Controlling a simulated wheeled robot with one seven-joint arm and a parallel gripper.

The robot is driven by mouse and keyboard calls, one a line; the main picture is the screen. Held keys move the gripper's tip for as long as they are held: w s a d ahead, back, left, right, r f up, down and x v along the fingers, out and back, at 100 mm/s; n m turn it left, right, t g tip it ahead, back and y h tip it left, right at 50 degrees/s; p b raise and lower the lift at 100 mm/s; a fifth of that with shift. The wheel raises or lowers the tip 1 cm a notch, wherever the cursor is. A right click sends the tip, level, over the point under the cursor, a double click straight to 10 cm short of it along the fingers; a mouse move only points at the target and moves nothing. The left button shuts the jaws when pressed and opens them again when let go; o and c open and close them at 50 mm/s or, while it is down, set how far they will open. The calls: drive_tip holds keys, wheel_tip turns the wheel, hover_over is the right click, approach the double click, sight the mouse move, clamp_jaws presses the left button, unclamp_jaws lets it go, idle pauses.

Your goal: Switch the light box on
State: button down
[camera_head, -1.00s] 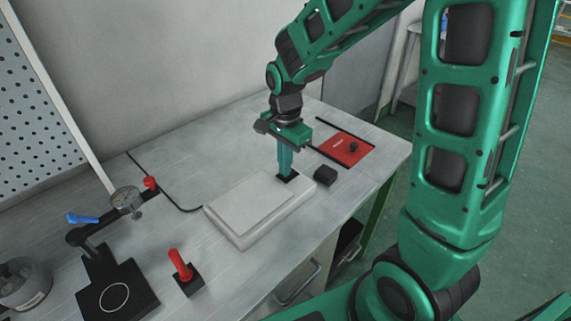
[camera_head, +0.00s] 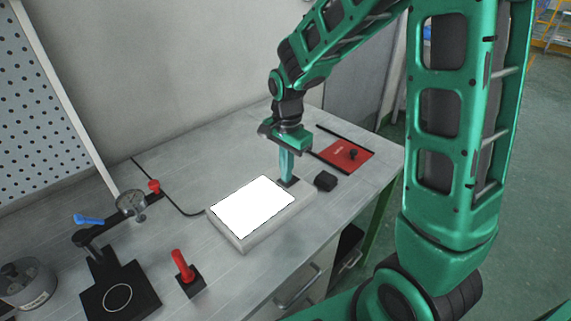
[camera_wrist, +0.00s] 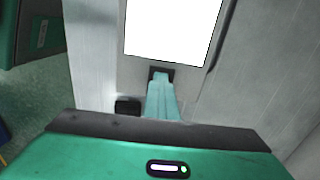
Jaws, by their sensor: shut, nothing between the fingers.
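The light box (camera_head: 237,241) lies on the bench, and its panel (camera_head: 252,207) glows bright white. The glowing panel also fills the top of the wrist view (camera_wrist: 172,28). A black switch (camera_head: 290,181) sits at the box's right end. It also shows in the wrist view (camera_wrist: 154,72), partly hidden by my fingers. My gripper (camera_head: 287,178) is shut and empty, pointing down with its fingertips at the switch. I cannot tell whether the tips still press on it.
A small black block (camera_head: 325,181) stands close to the right of the gripper. A red plate (camera_head: 345,154) lies behind it. A red-handled tool (camera_head: 182,266), a dial gauge (camera_head: 131,204) and a black stand (camera_head: 120,296) are at the left. A cable runs behind the box.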

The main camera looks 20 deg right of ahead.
drive_tip(key=shift+w+d+r, duration=0.2)
drive_tip(key=shift+w+r, duration=0.1)
drive_tip(key=shift+w, duration=0.2)
drive_tip(key=shift+w+d+r, duration=0.2)
drive_tip(key=shift+w+r, duration=0.1)
drive_tip(key=shift+w, duration=0.15)
drive_tip(key=r, duration=0.1)
drive_tip(key=s+r, duration=0.1)
drive_tip(key=r, duration=0.1)
drive_tip(key=s+r, duration=0.1)
drive_tip(key=r, duration=0.1)
drive_tip(key=shift+a, duration=0.4)
wheel_tip(320, 180, up, 8)
drive_tip(key=shift+f, duration=0.15)
drive_tip(key=shift+w, duration=0.1)
drive_tip(key=s+d+f+n, duration=0.2)
drive_tip(key=s+d+n, duration=0.1)
drive_tip(key=s+d, duration=0.5)
drive_tip(key=s+d+f+n, duration=0.3)
drive_tip(key=s+d, duration=0.6)
drive_tip(key=s, duration=0.6)
drive_tip(key=shift+s+d+n, duration=0.15)
drive_tip(key=shift+d+n, duration=0.05)
drive_tip(key=shift+n, duration=0.3)
drive_tip(key=shift+f, duration=0.1)
